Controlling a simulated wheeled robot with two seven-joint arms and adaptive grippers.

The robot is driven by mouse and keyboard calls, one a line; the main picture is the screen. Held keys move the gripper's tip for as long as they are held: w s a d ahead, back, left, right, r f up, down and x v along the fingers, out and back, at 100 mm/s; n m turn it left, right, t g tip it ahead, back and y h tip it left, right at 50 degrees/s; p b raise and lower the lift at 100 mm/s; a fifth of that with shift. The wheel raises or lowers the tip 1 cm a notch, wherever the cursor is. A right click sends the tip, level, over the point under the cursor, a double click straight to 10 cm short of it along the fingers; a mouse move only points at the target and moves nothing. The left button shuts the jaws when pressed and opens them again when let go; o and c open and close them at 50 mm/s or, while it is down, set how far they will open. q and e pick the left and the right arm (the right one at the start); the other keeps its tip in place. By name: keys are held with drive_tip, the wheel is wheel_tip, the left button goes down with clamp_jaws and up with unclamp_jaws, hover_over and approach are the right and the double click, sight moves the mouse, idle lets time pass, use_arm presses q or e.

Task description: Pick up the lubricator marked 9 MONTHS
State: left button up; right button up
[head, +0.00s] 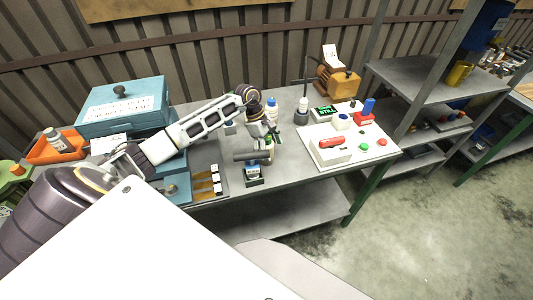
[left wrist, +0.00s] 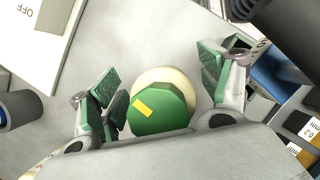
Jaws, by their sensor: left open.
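In the left wrist view a round lubricator with a green top and a yellow mark (left wrist: 160,108) sits between the fingers of my left gripper (left wrist: 157,80). A cream part shows behind the green top. Gaps show between it and the finger pads on both sides, so the gripper is open around it. In the head view my left gripper (head: 271,133) is low over the middle of the table, and it mostly hides this lubricator. I cannot read a 9 MONTHS marking on it. My right gripper is not in view.
A white and blue bottle (head: 271,106) stands just behind the gripper. A small dark green item with a label (head: 253,174) is near the front edge. A white control board (head: 370,152) lies to the right. A blue toolbox (head: 122,105) and orange bin (head: 55,151) are left.

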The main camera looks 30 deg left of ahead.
sight(270, 138)
use_arm(q)
drive_tip(key=shift+c, duration=0.4)
drive_tip(key=c, duration=1.4)
drive_tip(key=shift+r, duration=0.15)
drive_tip(key=shift+r, duration=0.5)
wheel_tip(270, 138, up, 7)
drive_tip(key=shift+f+b, duration=0.2)
drive_tip(key=shift+b, duration=0.5)
drive_tip(key=shift+r, duration=1.1)
